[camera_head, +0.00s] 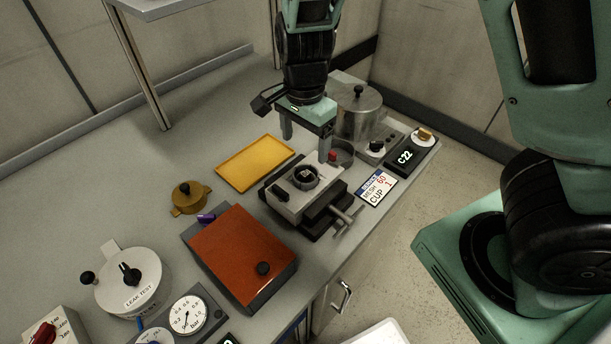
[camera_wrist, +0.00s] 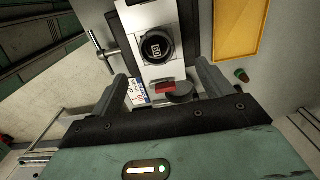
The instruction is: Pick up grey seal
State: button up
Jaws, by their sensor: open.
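My gripper (camera_head: 306,140) is open and empty, pointing down above the far end of the clamped pump block (camera_head: 300,197). In the wrist view its fingers (camera_wrist: 161,75) stand apart on either side of the block's end. A dark grey round piece (camera_wrist: 180,90) lies beside a red piece (camera_wrist: 166,87) between and below the fingers. I cannot tell for sure that this round piece is the grey seal. A black round fitting (camera_wrist: 157,47) sits on the block. A grey round cup (camera_head: 344,151) stands behind the block in the head view, partly hidden by a finger.
A steel pot (camera_head: 358,112) stands close behind my gripper. A C22 display (camera_head: 405,157) and a cup label (camera_head: 377,188) are at the right edge.

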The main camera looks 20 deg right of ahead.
aim_at(306, 173)
notch_tip(306, 173, down, 3)
jog(key=shift+f, duration=0.15)
jog(key=shift+s+f, duration=0.15)
jog(key=shift+f, duration=1.2)
jog(key=shift+s+f, duration=0.15)
jog(key=shift+f, duration=1.15)
jog(key=c, duration=1.1)
